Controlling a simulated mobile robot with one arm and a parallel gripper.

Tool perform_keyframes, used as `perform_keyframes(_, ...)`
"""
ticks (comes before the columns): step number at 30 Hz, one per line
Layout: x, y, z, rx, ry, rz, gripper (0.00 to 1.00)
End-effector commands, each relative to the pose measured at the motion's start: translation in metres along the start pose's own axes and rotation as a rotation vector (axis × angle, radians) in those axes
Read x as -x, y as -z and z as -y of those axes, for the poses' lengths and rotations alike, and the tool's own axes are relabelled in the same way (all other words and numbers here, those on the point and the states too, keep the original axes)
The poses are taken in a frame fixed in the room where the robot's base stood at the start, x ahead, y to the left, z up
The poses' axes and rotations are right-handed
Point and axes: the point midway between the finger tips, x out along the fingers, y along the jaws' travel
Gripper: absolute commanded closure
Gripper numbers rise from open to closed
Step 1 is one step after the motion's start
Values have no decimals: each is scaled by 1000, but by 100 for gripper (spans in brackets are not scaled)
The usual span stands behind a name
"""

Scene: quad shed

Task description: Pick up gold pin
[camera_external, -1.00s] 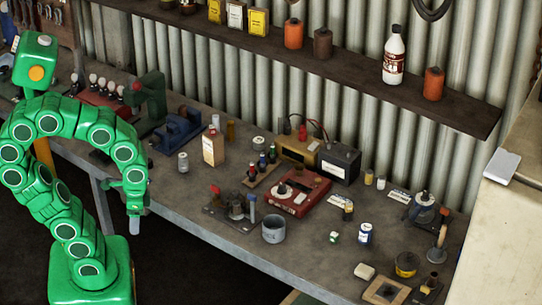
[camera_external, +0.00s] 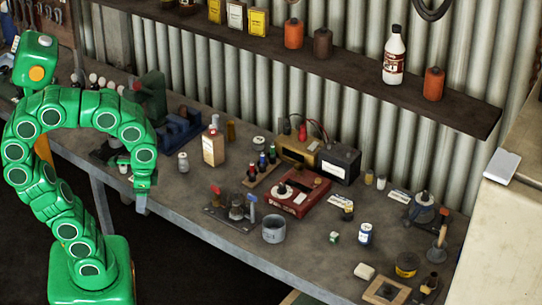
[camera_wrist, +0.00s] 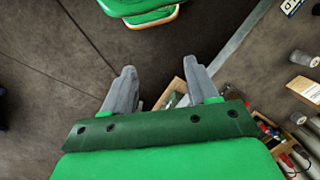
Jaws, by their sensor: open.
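My gripper (camera_external: 142,203) hangs in front of the bench's front edge at the left in the external view. In the wrist view my gripper (camera_wrist: 159,82) shows two grey fingers spread apart with nothing between them. A small upright gold-brown cylinder (camera_external: 231,130) stands towards the back of the bench, behind a tan box; it may be the gold pin, but I cannot tell for sure. It is well to the right of my gripper and apart from it. I cannot make out a gold pin in the wrist view.
The grey bench (camera_external: 190,205) is crowded. A tan box (camera_external: 213,147), a grey cylinder (camera_external: 183,162), a blue vise-like tool (camera_external: 178,130) and a red device (camera_external: 301,192) stand on it. In the wrist view, dark floor and a wooden crate (camera_wrist: 172,88) show beneath my fingers.

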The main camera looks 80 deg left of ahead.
Motion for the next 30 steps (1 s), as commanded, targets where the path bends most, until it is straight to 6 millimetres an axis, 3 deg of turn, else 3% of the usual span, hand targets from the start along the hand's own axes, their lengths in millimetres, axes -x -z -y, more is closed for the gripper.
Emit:
perform_keyframes(8,16,41,45,-63,93,25,42)
perform_keyframes(30,50,161,210,-313,373,217,42)
